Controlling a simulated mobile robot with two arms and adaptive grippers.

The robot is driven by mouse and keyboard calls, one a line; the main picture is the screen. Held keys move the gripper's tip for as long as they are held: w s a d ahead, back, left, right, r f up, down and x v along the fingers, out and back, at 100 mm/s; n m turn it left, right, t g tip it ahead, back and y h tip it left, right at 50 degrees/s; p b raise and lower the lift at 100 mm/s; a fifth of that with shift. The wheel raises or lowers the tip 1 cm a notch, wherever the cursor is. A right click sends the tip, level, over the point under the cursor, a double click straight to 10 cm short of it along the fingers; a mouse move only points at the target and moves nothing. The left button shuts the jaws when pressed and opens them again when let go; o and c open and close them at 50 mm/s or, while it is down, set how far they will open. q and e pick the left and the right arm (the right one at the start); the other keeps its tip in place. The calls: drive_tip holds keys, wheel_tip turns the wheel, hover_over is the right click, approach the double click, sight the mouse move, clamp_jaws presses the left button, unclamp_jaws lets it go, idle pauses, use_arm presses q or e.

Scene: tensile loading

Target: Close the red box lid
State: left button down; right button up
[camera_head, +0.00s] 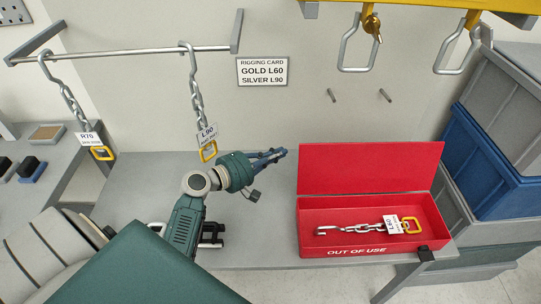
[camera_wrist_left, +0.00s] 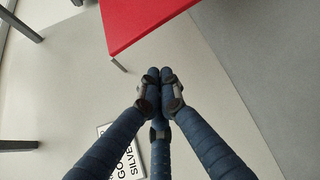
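The red box (camera_head: 310,238) stands on the grey bench at the right, marked OUT OF USE on its front. Its red lid (camera_head: 370,168) is open and upright along the back edge. A chain with an L60 tag (camera_head: 365,228) and a yellow end ring lies inside. My left gripper (camera_head: 276,156) is left of the lid, apart from it, with its blue fingers pointing right. In the left wrist view its fingertips (camera_wrist_left: 160,76) are together with nothing between them. A red panel (camera_wrist_left: 140,22), apparently the lid, shows beyond them. My right gripper is out of view.
Chains tagged R70 (camera_head: 88,139) and L90 (camera_head: 207,136) hang from a rail at the left. A rigging card (camera_head: 263,71) is on the wall. A yellow beam with hooks hangs above. Blue and grey crates (camera_head: 490,155) stand at the right.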

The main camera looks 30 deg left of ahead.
use_arm(q)
drive_tip(key=d+p, duration=0.1)
drive_tip(key=d, duration=0.1)
drive_tip(key=w+d+p, duration=0.1)
drive_tip(key=p, duration=0.1)
drive_tip(key=shift+w+d+r, duration=0.1)
drive_tip(key=shift+d, duration=0.25)
